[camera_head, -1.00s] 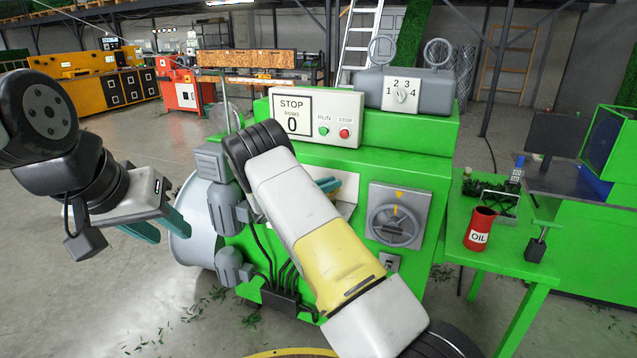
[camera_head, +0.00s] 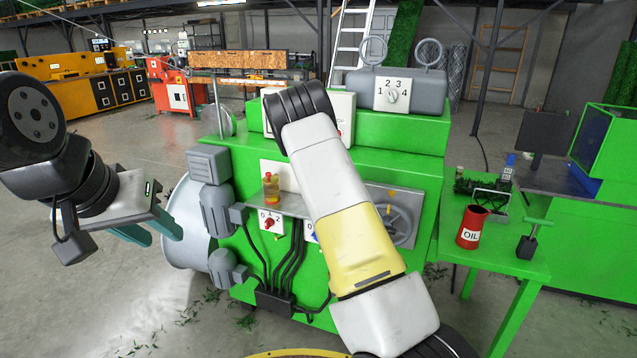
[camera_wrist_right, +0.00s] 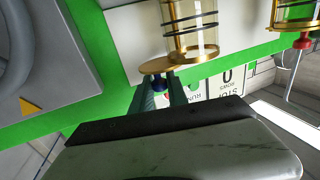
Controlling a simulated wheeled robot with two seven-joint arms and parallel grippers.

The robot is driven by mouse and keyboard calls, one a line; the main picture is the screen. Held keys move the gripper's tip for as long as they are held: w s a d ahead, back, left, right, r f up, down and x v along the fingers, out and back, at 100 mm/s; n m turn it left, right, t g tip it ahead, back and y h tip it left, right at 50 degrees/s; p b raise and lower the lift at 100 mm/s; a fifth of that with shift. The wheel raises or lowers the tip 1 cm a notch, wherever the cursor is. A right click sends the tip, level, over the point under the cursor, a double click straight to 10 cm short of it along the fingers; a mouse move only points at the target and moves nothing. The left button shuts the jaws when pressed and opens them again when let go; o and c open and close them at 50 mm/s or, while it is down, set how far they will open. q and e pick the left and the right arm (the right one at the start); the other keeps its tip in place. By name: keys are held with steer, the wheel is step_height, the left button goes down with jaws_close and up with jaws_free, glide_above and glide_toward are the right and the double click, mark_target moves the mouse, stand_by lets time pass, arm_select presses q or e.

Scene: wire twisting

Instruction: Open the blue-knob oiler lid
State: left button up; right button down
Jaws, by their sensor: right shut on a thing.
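The blue-knob oiler (camera_wrist_right: 190,25) shows in the right wrist view, upside down, as a clear glass cylinder with dark bands. In the head view my right forearm hides this oiler and the right gripper. My left gripper (camera_head: 148,230) hangs open and empty at the left, away from the machine.
A second oiler (camera_head: 271,188) with a red knob (camera_wrist_right: 302,41) stands on the machine's ledge to the left. A handwheel panel (camera_head: 402,215) is partly behind my right arm. A red oil can (camera_head: 472,228) stands on the green side table (camera_head: 497,258).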

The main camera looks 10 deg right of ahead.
steer(key=n+y, duration=0.1)
steer(key=d+n+y, duration=0.1)
steer(key=y, duration=0.2)
steer(key=shift+w+d+n+t, duration=0.15)
steer(key=shift+w+n+t, duration=0.2)
steer(key=shift+n+t, duration=0.05)
steer(key=shift+w+n+y, duration=0.2)
steer(key=shift+n+y, duration=0.4)
steer(key=shift+y, duration=0.5)
steer(key=shift+r, duration=0.1)
steer(key=c, duration=1.3)
jaws_free()
steer(key=shift+c, duration=0.2)
steer(key=s, duration=0.7)
steer(key=shift+s+d, duration=0.15)
steer(key=shift+s, duration=0.2)
steer(key=shift+o, duration=0.2)
